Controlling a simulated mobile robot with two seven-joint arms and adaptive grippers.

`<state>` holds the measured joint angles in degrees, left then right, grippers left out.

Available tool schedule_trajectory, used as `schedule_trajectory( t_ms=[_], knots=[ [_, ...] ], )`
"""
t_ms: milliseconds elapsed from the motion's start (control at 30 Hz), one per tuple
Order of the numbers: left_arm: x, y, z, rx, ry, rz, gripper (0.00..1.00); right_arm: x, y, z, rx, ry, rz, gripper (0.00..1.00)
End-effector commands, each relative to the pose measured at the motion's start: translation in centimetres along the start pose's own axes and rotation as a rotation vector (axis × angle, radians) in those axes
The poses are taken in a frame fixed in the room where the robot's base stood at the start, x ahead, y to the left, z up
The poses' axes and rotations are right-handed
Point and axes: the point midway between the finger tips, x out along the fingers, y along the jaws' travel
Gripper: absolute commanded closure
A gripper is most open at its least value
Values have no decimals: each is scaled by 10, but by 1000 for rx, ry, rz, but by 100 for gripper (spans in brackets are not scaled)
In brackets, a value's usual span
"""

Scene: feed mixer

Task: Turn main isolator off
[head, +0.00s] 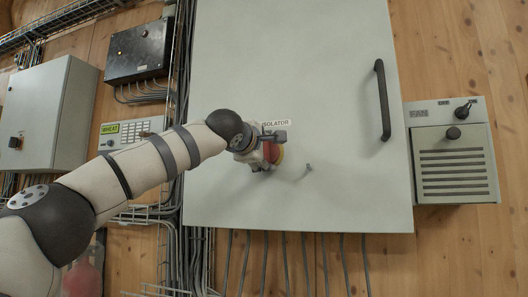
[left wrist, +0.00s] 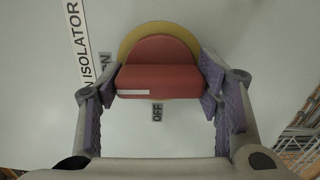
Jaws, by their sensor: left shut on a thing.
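The main isolator is a red knob (head: 269,152) on a round yellow plate (head: 281,153), on the door of the large grey cabinet. In the left wrist view the red knob (left wrist: 157,78) shows a raised grip bar with a white mark, and the yellow plate (left wrist: 158,28) behind it. An OFF label (left wrist: 157,112) is below it; an ON label (left wrist: 105,65) is to its left, partly hidden by a finger. My left gripper (head: 262,151) is shut on the knob, its purple pads (left wrist: 160,84) at both ends of the bar. My right gripper is not in view.
The cabinet door (head: 340,200) is closed and has a black handle (head: 382,100). A FAN box (head: 452,150) with a knob is at right. Other boxes (head: 45,115) and cables are at left.

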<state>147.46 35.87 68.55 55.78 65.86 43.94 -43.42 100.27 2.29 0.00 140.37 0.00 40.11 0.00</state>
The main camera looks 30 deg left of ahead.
Motion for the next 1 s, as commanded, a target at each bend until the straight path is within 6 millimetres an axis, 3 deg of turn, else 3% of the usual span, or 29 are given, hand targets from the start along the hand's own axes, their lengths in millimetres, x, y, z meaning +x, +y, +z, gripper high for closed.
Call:
schedule_trajectory(
  t_ms=[1000],
  knots=[
    [0, 0, 0, -903, 0, 0, 68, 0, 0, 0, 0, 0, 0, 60]
  ],
)
